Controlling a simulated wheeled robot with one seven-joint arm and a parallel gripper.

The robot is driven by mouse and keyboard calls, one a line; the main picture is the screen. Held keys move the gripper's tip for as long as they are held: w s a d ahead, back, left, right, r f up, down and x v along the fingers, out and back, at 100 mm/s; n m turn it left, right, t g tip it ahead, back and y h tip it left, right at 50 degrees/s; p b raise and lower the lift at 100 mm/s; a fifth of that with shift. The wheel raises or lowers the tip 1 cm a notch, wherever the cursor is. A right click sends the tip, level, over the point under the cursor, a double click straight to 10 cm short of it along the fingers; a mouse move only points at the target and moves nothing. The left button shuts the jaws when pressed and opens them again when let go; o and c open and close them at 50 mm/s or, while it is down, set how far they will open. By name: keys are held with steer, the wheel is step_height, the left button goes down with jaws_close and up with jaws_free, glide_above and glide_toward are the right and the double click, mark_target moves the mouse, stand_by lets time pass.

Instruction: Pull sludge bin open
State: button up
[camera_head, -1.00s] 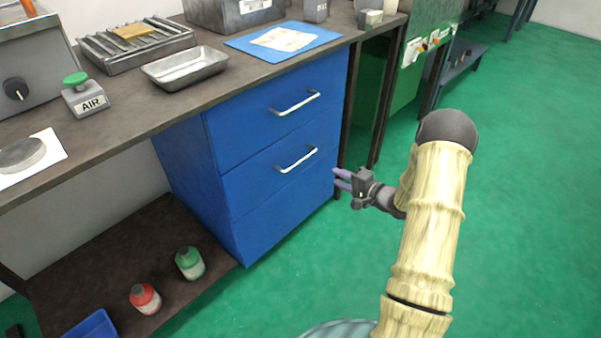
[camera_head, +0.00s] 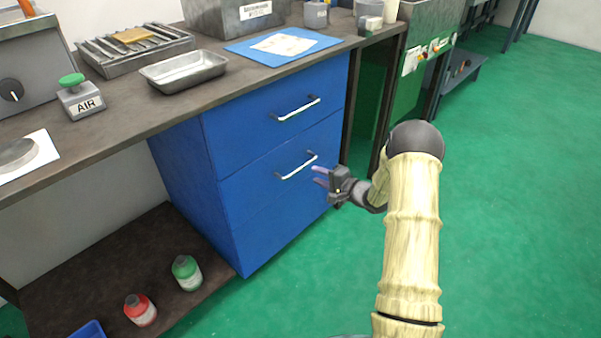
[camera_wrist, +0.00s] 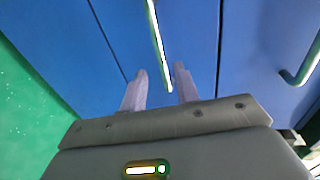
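A blue cabinet under the workbench has an upper drawer (camera_head: 255,125) and a lower drawer (camera_head: 262,205), each with a silver bar handle. No label marks either as the sludge bin. The lower handle (camera_head: 297,166) is just beyond my gripper (camera_head: 316,175). In the wrist view, my gripper (camera_wrist: 160,84) has its two pale purple fingers apart, with the lower handle (camera_wrist: 158,45) running ahead between their lines. The fingers look empty; whether they touch the handle I cannot tell. The upper handle (camera_wrist: 303,62) shows at the right of the wrist view. Both drawers look shut.
The workbench (camera_head: 130,140) carries a metal tray (camera_head: 183,72), a blue mat (camera_head: 245,46) and an AIR button box (camera_head: 82,98). Red (camera_head: 140,309) and green (camera_head: 186,272) bottles stand on the low shelf. Green floor (camera_head: 510,200) is clear to the right.

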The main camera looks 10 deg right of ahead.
mark_target(301, 167)
steer(key=b+x, duration=0.3)
steer(key=x, duration=0.5)
steer(key=shift+w+a, duration=0.25)
steer(key=shift+w, duration=0.05)
jaws_close()
steer(key=shift+d, duration=0.1)
